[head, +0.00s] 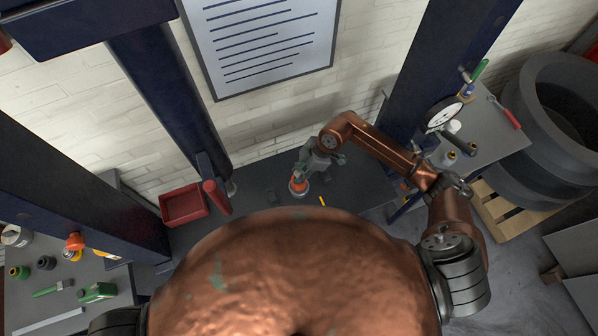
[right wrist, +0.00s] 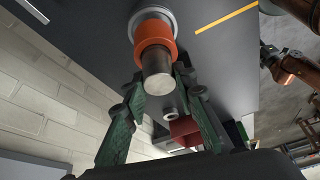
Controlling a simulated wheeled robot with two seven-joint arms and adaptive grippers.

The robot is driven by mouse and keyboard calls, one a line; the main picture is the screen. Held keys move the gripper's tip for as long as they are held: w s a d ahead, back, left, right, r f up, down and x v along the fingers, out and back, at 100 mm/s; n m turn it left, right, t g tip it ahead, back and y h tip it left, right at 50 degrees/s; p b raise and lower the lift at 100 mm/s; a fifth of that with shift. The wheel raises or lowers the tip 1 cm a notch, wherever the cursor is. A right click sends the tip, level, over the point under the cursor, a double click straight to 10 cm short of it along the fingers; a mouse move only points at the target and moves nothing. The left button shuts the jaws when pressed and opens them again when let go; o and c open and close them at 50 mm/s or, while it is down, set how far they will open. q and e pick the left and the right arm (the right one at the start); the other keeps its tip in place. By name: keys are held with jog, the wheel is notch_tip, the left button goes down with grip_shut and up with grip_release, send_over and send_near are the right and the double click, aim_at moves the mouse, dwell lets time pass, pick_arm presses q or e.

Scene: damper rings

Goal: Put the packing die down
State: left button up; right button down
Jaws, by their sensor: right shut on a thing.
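The packing die (head: 298,187) is a steel cylinder with an orange collar and a wide silver disc at its lower end. It is over the dark bench top in the head view, and the right wrist view shows it close up (right wrist: 156,62). My right gripper (head: 303,174) is shut on its steel upper part, with one green finger on each side in the right wrist view (right wrist: 161,84). The die looks about upright. I cannot tell whether its disc touches the bench or hangs just above it. My left gripper is not in view.
The dark bench (head: 250,180) has clear room around the die. A yellow strip (head: 322,201) lies right of it, a red tray (head: 184,204) to the left. Blue posts (head: 165,85) rise at both sides. A side table (head: 485,125) with a gauge (head: 443,114) stands right.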

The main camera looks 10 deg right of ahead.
jog(key=shift+a, duration=0.1)
dwell(0.3)
jog(key=shift+f, duration=0.65)
jog(key=shift+f+b, duration=0.2)
jog(key=shift+b, duration=0.15)
jog(key=c, duration=1.5)
grip_release()
jog(key=shift+f, duration=0.1)
jog(key=shift+s, duration=0.1)
jog(key=v, duration=1.2)
jog(key=shift+c, duration=0.2)
